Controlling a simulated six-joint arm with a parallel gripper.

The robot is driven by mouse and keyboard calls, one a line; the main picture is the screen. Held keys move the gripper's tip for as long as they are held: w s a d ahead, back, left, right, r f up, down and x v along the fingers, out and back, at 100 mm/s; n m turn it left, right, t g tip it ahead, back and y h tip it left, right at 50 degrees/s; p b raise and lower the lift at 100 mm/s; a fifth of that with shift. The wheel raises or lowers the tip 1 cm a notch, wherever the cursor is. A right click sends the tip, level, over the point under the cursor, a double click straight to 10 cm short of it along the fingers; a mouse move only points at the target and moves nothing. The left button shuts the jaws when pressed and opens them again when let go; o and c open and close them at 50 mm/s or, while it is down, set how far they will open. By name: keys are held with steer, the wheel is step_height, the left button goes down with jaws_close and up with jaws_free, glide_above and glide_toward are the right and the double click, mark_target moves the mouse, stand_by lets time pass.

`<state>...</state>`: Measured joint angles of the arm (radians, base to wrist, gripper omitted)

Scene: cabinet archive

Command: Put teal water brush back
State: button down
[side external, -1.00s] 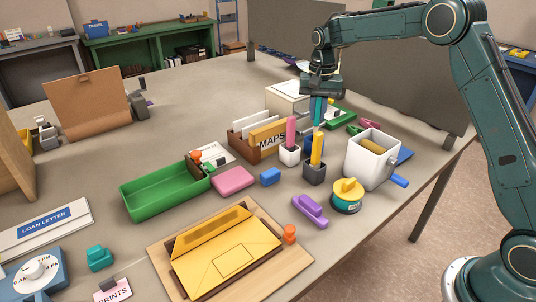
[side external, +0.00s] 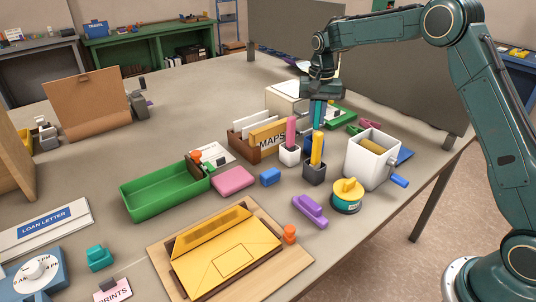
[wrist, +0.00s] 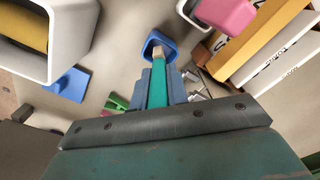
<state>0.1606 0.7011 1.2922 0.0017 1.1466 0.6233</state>
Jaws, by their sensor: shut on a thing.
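The teal water brush (wrist: 159,88) is held between the blue-grey fingers of my gripper (wrist: 157,92), which is shut on it. In the wrist view its pale tip lies over the mouth of a blue cup (wrist: 174,52); I cannot tell how far it is inside. In the side view my gripper (side external: 318,116) points down behind the cups, with the teal brush showing between its fingers. The blue cup is mostly hidden there by a dark cup (side external: 314,173) with a yellow brush and a white cup (side external: 289,156) with a pink one.
A white bin (side external: 365,165) with a blue handle stands right of the cups. The MAPS card box (side external: 244,147) stands to their left. A yellow-topped round tin (side external: 346,198), a blue block (side external: 270,177) and a purple object (side external: 310,211) lie in front.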

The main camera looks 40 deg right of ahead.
steer(key=shift+f, duration=1.75)
steer(key=shift+c, duration=2.4)
jaws_free()
steer(key=shift+r, duration=0.15)
steer(key=shift+r, duration=4.85)
steer(key=shift+r, duration=0.1)
step_height(320, 180, up, 12)
glide_above(316, 128)
steer(key=shift+w+d+r, duration=0.2)
steer(key=shift+r, duration=0.2)
steer(key=shift+w+d+r, duration=0.15)
steer(key=shift+r, duration=0.25)
steer(key=shift+s+r, duration=0.1)
